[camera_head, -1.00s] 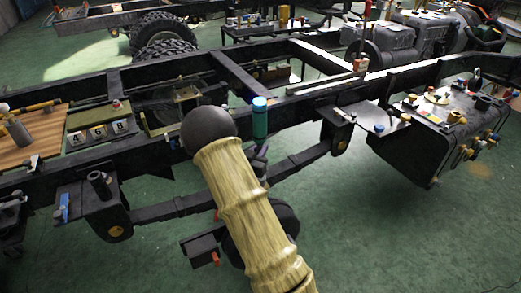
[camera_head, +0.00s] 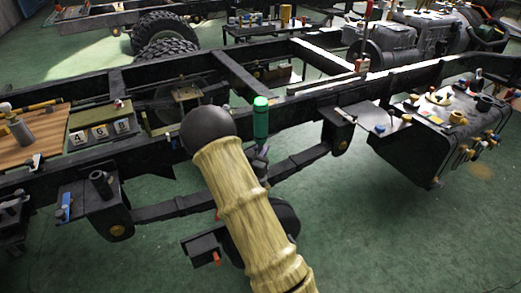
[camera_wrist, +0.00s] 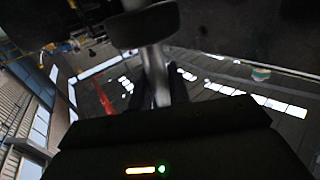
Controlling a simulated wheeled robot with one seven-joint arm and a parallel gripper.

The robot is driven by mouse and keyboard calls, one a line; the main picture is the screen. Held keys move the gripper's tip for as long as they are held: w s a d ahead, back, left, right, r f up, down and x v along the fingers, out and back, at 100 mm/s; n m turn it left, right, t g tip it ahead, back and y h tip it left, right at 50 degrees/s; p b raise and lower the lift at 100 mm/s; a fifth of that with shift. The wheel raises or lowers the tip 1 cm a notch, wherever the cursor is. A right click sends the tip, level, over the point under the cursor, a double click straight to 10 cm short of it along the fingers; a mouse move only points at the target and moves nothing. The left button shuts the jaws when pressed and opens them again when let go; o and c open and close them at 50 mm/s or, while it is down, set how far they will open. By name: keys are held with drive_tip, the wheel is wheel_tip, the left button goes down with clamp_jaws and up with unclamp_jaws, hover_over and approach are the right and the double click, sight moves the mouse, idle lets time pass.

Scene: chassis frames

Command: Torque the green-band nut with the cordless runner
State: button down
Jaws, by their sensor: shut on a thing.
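My gripper (camera_wrist: 160,98) is shut on a grey handle with a dark, rounded head above it in the wrist view, apparently the cordless runner (camera_wrist: 152,60). In the head view an upright green cylinder (camera_head: 261,122) with a lit green cap stands above the end of my arm, in front of the black frame rail, and appears to be part of the runner. My gripper (camera_head: 259,165) is mostly hidden behind my sleeved arm there. Whether the runner touches a nut cannot be told. I cannot pick out the green-band nut.
The black chassis frame (camera_head: 330,97) crosses the view. A tank (camera_head: 425,150) with several coloured fittings is at right. The green floor (camera_head: 360,235) is clear at lower right.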

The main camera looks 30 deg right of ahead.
sight(260, 142)
drive_tip(key=shift+w+r+p, duration=0.1)
drive_tip(key=shift+r+p, duration=0.75)
drive_tip(key=shift+r, duration=0.85)
